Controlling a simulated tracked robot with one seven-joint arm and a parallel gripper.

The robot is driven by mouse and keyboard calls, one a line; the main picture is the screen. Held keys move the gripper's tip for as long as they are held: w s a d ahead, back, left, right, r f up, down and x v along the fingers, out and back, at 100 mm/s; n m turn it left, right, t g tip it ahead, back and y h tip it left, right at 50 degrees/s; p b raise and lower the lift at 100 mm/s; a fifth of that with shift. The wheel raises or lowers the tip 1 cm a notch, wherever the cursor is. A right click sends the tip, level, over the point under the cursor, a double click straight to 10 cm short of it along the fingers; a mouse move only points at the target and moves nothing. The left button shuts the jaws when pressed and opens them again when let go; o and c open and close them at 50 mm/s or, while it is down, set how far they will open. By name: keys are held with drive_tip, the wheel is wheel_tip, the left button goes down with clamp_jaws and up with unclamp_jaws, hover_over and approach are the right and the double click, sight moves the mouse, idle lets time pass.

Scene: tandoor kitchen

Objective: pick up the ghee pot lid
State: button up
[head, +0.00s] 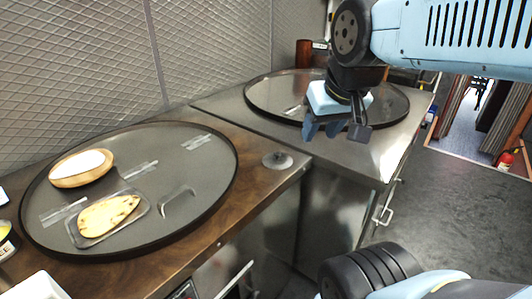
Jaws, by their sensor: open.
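A small round grey metal lid with a dark knob, which looks like the ghee pot lid (277,160), lies flat on the wooden counter (232,205) near its right front corner. My gripper (322,133) hangs from my arm to the right of the lid and higher in the picture, in front of the far round plate. The gripper and lid do not touch. No ghee pot can be made out.
A large dark round tray (150,150) left of the lid holds a white-filled bowl (82,168), a flatbread on a small tray (108,215) and a curved metal piece (178,203). A second round plate (270,95) lies on the steel counter behind. Counter around the lid is clear.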

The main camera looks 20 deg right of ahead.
drive_tip(key=shift+d, duration=0.15)
drive_tip(key=shift+o, duration=0.3)
drive_tip(key=shift+o, duration=0.7)
drive_tip(key=shift+w, duration=0.1)
drive_tip(key=n+g, duration=0.2)
drive_tip(key=g, duration=0.2)
hover_over(278, 153)
wheel_tip(278, 153, down, 18)
drive_tip(key=shift+r, duration=0.2)
drive_tip(key=f, duration=0.4)
drive_tip(key=shift+s+f, duration=0.25)
drive_tip(key=shift+w+f, duration=0.1)
drive_tip(key=shift+f, duration=0.3)
